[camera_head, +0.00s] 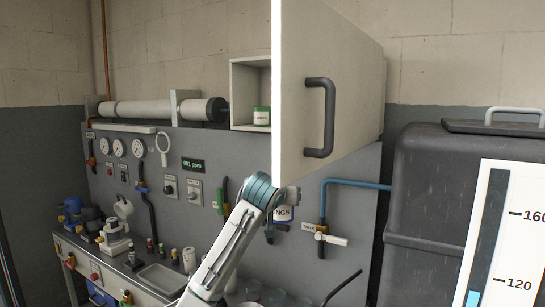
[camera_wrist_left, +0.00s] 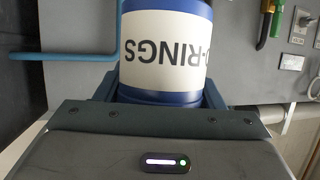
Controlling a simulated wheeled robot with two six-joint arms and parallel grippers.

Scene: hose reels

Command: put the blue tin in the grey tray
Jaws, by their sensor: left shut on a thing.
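The blue tin (camera_head: 284,214) has a white label reading "NGS" in the head view. In the left wrist view the blue tin (camera_wrist_left: 166,45) fills the space between the fingers, its "O-RINGS" label upside down. My left gripper (camera_head: 281,227) is shut on it and holds it in front of the grey panel. A shallow grey tray (camera_head: 162,278) lies on the worktop, lower left of the tin; I see nothing in it. My right gripper is not in view.
An open cabinet door (camera_head: 345,90) with a dark handle juts out above the gripper. A blue pipe (camera_head: 355,183) and valve (camera_head: 325,238) are right of the gripper. Small bottles (camera_head: 150,247) stand beside the tray.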

